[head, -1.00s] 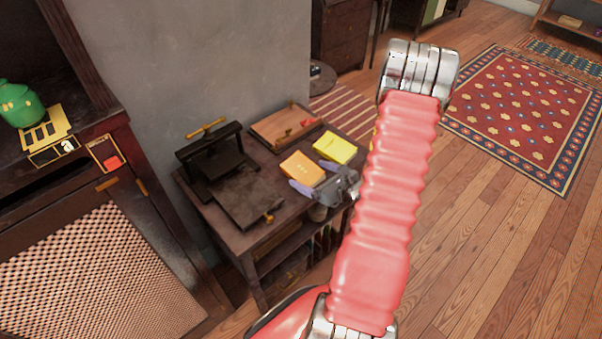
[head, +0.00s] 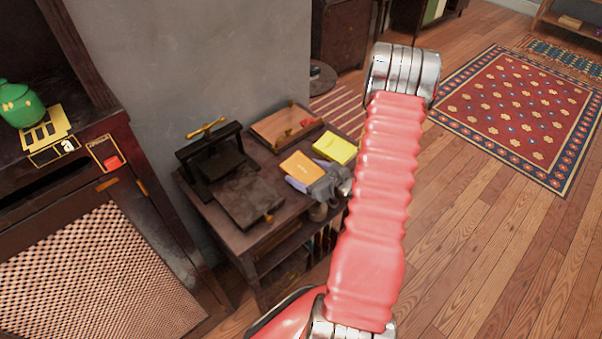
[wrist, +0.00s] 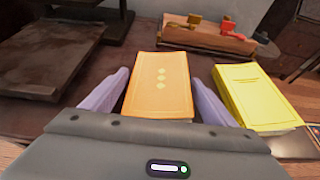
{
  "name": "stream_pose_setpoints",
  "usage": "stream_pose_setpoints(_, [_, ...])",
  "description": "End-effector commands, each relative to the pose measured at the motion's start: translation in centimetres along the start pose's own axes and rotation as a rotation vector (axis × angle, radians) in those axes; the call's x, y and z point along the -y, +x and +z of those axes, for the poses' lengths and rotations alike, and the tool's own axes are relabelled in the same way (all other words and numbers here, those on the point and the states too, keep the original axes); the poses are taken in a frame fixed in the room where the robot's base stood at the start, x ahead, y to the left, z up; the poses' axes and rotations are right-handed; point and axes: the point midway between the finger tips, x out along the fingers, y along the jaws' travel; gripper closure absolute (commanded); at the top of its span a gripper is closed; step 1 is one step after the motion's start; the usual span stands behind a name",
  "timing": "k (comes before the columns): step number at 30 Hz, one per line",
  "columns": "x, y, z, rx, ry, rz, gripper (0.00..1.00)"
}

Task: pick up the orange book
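The orange book (wrist: 158,88) lies flat on the dark side table, its cover with small pale marks facing up. It also shows in the head view (head: 301,166). My gripper (wrist: 160,92) is open, with one purple finger on each side of the book. A narrow gap shows between each finger and the book in the wrist view. In the head view my gripper (head: 304,178) is at the book's near end.
A yellow book (head: 335,148) lies just right of the orange one. A wooden board with red pieces (head: 286,124) is behind. A black press (head: 212,160) and dark plate (head: 248,198) stand to the left on the table (head: 215,222).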

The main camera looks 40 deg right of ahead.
Motion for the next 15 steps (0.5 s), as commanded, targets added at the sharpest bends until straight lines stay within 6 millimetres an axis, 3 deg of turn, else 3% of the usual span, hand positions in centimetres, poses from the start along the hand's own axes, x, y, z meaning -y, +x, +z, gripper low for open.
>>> stream_pose_setpoints(15, [0.02, -0.02, 0.0, 0.0, 0.0, 0.0, 0.57])
